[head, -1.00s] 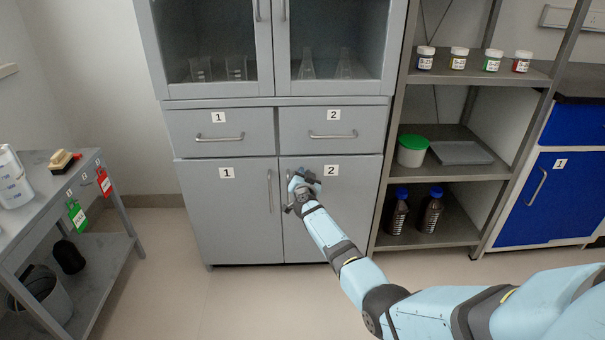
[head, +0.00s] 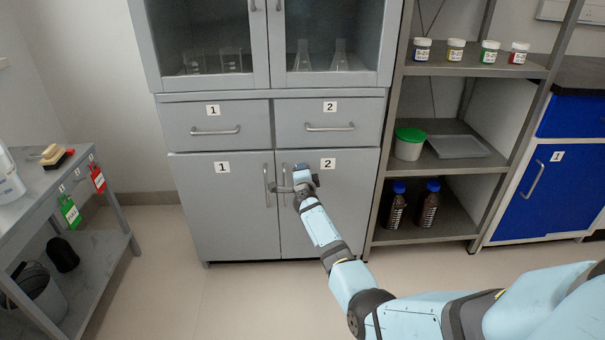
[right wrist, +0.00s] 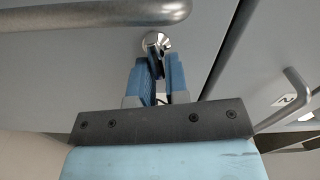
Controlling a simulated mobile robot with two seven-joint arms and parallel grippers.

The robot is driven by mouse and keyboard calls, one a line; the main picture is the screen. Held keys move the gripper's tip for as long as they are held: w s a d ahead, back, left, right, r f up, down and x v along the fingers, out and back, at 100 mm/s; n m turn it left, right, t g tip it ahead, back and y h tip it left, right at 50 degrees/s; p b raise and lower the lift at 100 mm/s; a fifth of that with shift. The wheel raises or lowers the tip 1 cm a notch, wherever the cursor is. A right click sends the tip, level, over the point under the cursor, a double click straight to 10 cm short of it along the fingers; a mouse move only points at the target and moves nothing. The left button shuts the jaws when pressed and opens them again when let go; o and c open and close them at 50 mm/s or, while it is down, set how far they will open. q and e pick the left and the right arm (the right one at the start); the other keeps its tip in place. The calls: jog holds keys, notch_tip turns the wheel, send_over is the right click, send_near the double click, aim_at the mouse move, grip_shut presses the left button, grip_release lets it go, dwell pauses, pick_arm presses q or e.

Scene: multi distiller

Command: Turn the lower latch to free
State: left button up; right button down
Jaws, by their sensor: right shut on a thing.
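The lower latch (right wrist: 157,41) is a small silver fitting on the grey cabinet front in the right wrist view. My right gripper (right wrist: 156,64) has its blue fingers closed on it. In the head view my right gripper (head: 286,188) is at the upper inner edge of lower door 2 (head: 340,205), by the vertical door handles; the latch itself is too small or hidden to make out there. Which way the latch is turned is not clear. Lower door 1 (head: 222,215) and door 2 are both shut. My left gripper is not in view.
A thick grey handle (right wrist: 100,14) lies close to the fingers in the right wrist view. Drawers 1 (head: 215,117) and 2 (head: 328,115) are shut above the doors. An open shelf (head: 430,232) with brown bottles stands to the right. A side table (head: 40,195) is at the left.

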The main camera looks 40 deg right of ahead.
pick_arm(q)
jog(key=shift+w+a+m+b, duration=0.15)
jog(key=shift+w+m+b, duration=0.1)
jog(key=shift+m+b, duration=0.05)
pick_arm(e)
jog(key=shift+f+m, duration=0.2)
jog(key=shift+m, duration=0.8)
jog(key=c, duration=1.2)
grip_release()
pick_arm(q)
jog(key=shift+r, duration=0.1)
